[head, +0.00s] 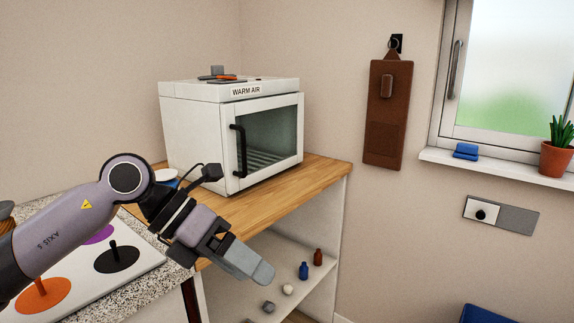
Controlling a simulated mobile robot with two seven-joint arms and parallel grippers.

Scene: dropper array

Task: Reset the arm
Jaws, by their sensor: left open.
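My left arm comes in from the left, and its gripper (247,262) hangs in front of the wooden counter's front edge, above the open shelf. The left gripper is open. I see nothing between its fingers. My right gripper does not show in the head view.
A white "WARM AIR" cabinet (200,140) with its glass door shut stands on the wooden counter (318,172). A white board (75,299) with coloured discs lies at lower left. Small bottles (304,270) stand on the shelf below. A blue object (487,314) is at lower right.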

